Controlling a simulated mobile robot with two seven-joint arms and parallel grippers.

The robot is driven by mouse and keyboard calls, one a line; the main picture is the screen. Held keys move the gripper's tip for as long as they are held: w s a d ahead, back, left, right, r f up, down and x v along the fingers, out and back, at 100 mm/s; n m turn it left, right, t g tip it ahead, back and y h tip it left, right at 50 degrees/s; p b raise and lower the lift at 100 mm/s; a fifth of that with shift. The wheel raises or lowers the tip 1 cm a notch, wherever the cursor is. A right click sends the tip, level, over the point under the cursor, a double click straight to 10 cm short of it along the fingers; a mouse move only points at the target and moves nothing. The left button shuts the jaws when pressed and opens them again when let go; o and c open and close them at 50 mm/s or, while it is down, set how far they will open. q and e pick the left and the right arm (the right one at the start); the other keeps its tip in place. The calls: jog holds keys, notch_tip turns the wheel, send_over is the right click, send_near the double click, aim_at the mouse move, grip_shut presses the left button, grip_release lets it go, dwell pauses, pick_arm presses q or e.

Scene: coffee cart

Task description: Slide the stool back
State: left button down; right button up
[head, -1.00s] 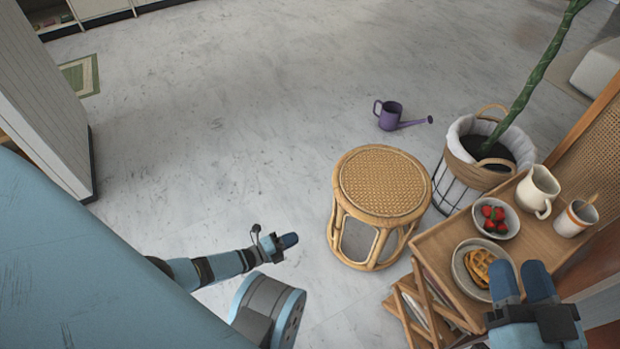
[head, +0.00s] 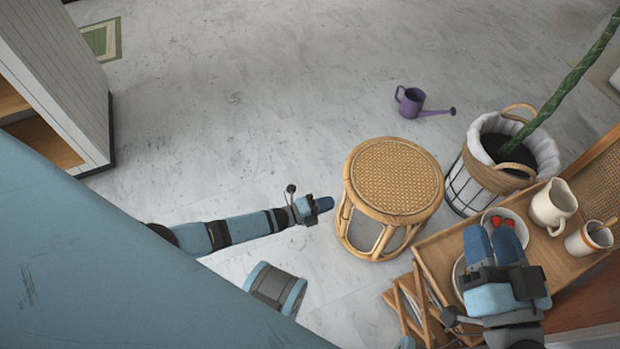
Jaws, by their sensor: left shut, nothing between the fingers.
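The round rattan stool (head: 395,178) stands upright on the floor right of centre, with a woven seat and bent cane legs. My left gripper (head: 328,204) is shut and empty, low at the stool's left side. Its fingertips are close to the stool's left leg; I cannot tell whether they touch it. My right gripper (head: 494,243) is over the wooden cart (head: 440,248), right of the stool.
A potted plant in a wire basket (head: 466,186) stands right behind the stool. The cart holds a strawberry bowl, a cream pitcher (head: 551,205) and a cup (head: 588,239).

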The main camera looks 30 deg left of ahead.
aim_at(346, 197)
pick_arm(q)
jog(key=shift+b+x, duration=0.4)
jog(key=shift+x, duration=1.5)
pick_arm(e)
jog(key=shift+a+f+g, duration=0.1)
jog(key=shift+f+g, duration=0.4)
jog(key=shift+f, duration=0.45)
pick_arm(q)
jog(key=shift+w+d, duration=0.1)
jog(key=shift+w, duration=0.1)
jog(key=b+x, duration=0.1)
jog(key=x, duration=0.1)
jog(key=b+x, duration=0.3)
jog(key=shift+w+d+f, duration=0.25)
jog(key=shift+w+f, duration=0.1)
jog(key=b+x, duration=0.1)
jog(key=x, duration=0.2)
jog(key=b+x, duration=0.1)
jog(key=x, duration=0.1)
jog(key=shift+d+r+b, duration=0.1)
jog(key=shift+r+b, duration=0.25)
jog(key=shift+r, duration=0.05)
pick_arm(e)
jog(key=w+f+n, duration=0.1)
jog(key=w+d+f+n, duration=0.1)
jog(key=n, duration=0.1)
jog(key=shift+w+d+n+t+y, duration=0.15)
jog(key=shift+w+n+t+y, duration=0.05)
jog(key=shift+n+t+y, duration=0.1)
